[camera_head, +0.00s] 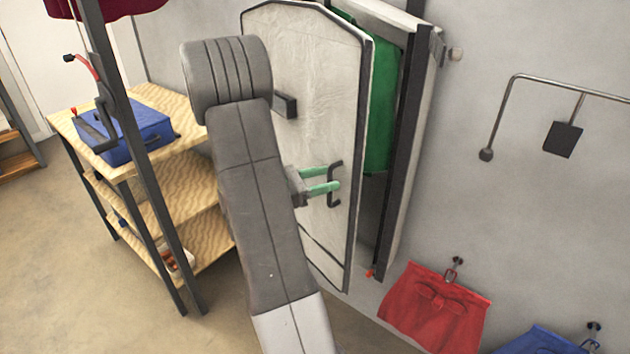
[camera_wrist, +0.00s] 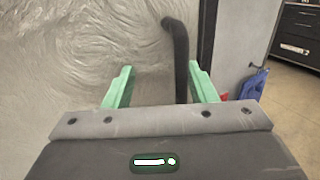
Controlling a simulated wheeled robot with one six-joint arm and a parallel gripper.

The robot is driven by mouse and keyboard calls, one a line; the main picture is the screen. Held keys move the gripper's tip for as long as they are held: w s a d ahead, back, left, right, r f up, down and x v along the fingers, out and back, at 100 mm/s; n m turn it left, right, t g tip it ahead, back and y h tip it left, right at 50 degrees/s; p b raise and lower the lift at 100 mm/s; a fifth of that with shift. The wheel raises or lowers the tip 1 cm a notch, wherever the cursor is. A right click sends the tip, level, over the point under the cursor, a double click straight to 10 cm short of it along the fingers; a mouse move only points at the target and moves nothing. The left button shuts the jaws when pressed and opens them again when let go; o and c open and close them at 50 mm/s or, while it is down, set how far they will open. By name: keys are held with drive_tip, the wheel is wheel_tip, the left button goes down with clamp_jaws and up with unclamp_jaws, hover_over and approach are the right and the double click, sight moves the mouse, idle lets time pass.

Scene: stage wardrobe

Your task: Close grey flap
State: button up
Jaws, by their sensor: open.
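The grey flap (camera_head: 318,100) is a pale, crinkled panel with a dark edge, standing swung open from the wall-mounted case (camera_head: 412,160). A black bar handle (camera_head: 334,195) is on its face, near its right edge. My gripper (camera_head: 331,178), with two green fingers, is open at the handle. In the wrist view, the handle (camera_wrist: 180,50) rises between the spread fingers, closer to the right one. I cannot tell whether a finger touches it. The flap (camera_wrist: 90,50) fills the left of that view. My arm hides part of the flap's left side.
A green garment (camera_head: 375,110) hangs inside the case. A wooden shelf unit (camera_head: 180,160) with a blue case (camera_head: 140,130) stands left. A red cloth (camera_head: 435,305) and a blue cloth (camera_head: 540,342) hang low on the right. A metal rail (camera_head: 560,82) juts from the wall.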

drive_tip(key=shift+o, duration=1.2)
drive_tip(key=shift+w+a+t, duration=0.15)
drive_tip(key=shift+a+t, duration=0.15)
drive_tip(key=shift+a, duration=0.95)
drive_tip(key=shift+d, duration=0.15)
drive_tip(key=shift+o, duration=0.9)
drive_tip(key=shift+v, duration=2.65)
drive_tip(key=shift+s+p+v, duration=0.2)
drive_tip(key=shift+p+v, duration=0.4)
drive_tip(key=shift+v, duration=2.9)
drive_tip(key=shift+c, duration=1)
drive_tip(key=shift+v, duration=1.8)
drive_tip(key=c, duration=0.3)
drive_tip(key=shift+s+d+r, duration=0.1)
drive_tip(key=shift+s, duration=0.05)
drive_tip(key=shift+r+p, duration=0.1)
drive_tip(key=shift+p, duration=0.45)
drive_tip(key=shift+o, duration=0.4)
